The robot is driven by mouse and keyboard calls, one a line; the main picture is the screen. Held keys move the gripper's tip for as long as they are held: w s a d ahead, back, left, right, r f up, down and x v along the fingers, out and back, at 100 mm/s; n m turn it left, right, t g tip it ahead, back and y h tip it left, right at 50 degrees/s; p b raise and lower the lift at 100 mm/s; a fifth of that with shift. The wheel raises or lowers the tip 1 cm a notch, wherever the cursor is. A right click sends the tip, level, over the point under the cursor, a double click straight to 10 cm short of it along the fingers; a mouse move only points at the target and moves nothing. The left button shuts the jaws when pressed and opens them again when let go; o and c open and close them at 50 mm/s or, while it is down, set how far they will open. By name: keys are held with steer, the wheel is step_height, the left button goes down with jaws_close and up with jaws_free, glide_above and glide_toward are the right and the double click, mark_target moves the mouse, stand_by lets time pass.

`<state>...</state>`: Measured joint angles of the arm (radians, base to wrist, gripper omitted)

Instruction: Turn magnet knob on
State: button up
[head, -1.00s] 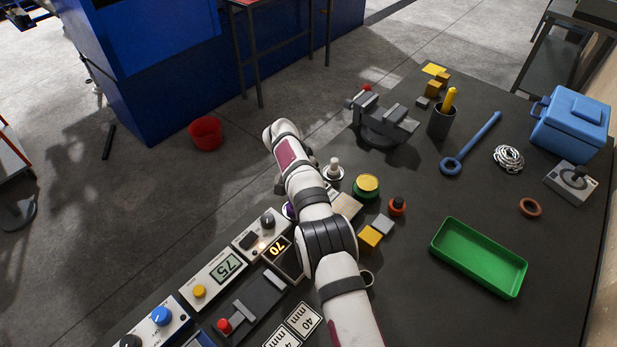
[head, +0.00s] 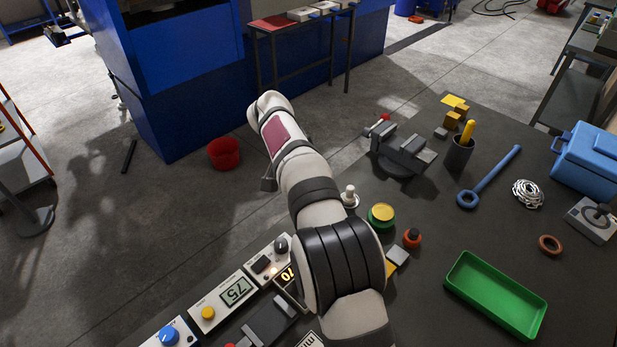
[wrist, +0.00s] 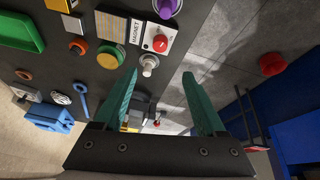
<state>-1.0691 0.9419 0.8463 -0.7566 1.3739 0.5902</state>
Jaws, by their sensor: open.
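The red knob (wrist: 160,43) sits on a small white panel (wrist: 170,30) with a MAGNET label (wrist: 136,31) beside it in the wrist view. My gripper (wrist: 159,74) has two teal fingers spread wide apart with nothing between them. The fingertips are apart from the red knob, which shows beyond them and between their lines. The direction the knob points is too small to tell. In the head view my arm hides the knob and its panel, and my fingers cannot be made out clearly.
A pale upright post (wrist: 149,62) stands close by the red knob, also in the head view (head: 349,196). A purple knob (wrist: 168,7) lies on its other side. A yellow-topped green button (head: 381,216), an orange-red knob (head: 412,237) and a green tray (head: 495,296) are nearby.

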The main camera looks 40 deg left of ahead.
steer(key=w+d+n+g+y, duration=0.4)
steer(key=w+d+n, duration=0.25)
steer(key=n, duration=0.65)
steer(key=x, duration=1.5)
steer(key=shift+s+a+f, duration=0.25)
steer(key=shift+a+f, duration=0.05)
steer(key=shift+a, duration=0.1)
jaws_close()
